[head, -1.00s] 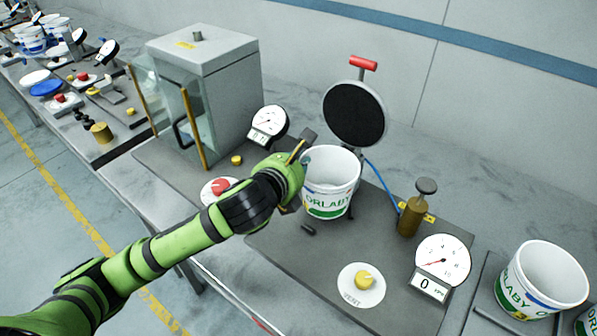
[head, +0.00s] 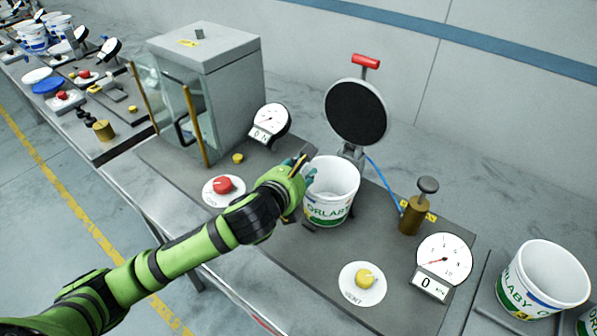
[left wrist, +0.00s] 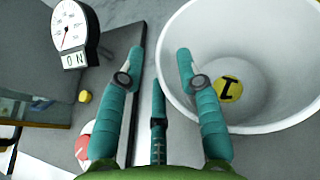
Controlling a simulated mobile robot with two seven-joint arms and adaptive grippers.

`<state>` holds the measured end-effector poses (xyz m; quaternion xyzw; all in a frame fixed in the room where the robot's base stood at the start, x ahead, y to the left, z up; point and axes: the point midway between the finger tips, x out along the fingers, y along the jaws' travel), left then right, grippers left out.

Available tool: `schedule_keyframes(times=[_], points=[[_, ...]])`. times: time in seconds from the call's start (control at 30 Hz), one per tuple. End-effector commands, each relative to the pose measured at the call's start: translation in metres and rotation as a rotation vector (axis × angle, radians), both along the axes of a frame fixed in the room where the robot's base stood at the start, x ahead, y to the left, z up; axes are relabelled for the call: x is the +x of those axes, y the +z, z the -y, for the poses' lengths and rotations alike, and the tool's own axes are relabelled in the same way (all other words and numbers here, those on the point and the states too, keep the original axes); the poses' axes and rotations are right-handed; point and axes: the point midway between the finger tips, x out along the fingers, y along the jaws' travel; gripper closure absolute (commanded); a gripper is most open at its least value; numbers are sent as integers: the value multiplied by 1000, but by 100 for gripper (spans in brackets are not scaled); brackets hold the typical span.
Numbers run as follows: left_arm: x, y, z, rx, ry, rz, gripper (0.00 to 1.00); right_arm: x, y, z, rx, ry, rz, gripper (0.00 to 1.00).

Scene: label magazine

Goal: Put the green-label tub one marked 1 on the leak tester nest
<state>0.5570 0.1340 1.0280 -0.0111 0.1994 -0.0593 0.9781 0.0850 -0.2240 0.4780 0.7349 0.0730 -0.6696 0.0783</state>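The tub (head: 329,211), white with green lettering, stands upright in front of the tester's raised round black lid (head: 356,111). A yellow disc marked 1 (left wrist: 230,89) shows on its inside floor in the left wrist view. The tub appears to rest on the leak tester nest, which is hidden beneath it. My left gripper (head: 306,168) is at the tub's left rim. In the left wrist view its fingers (left wrist: 158,53) are apart, the right one over the tub's mouth and the left one outside the rim. My right gripper is not in view.
A glass-door cabinet (head: 205,50) and dial gauge (head: 270,119) stand left. A brass cylinder (head: 412,215), a second gauge (head: 443,260) and a yellow vent knob (head: 365,279) are right and in front. Another tub (head: 541,280) stands far right. A red button (head: 223,185) is near my arm.

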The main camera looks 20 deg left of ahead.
Motion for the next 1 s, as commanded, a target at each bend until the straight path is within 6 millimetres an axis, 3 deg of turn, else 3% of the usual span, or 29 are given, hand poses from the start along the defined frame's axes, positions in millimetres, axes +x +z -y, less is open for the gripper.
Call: schedule_keyframes(times=[0.23,0.57,0.6,0.7,1.0], points=[[-19,9,-3,1,-2,1,65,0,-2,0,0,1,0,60],[-86,38,-11,1,-3,2,65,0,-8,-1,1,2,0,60],[-88,46,-13,2,2,-6,65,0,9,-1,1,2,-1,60],[-94,49,-14,1,6,-5,65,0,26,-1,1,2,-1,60],[-108,51,-15,0,1,-2,65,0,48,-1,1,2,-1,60]])
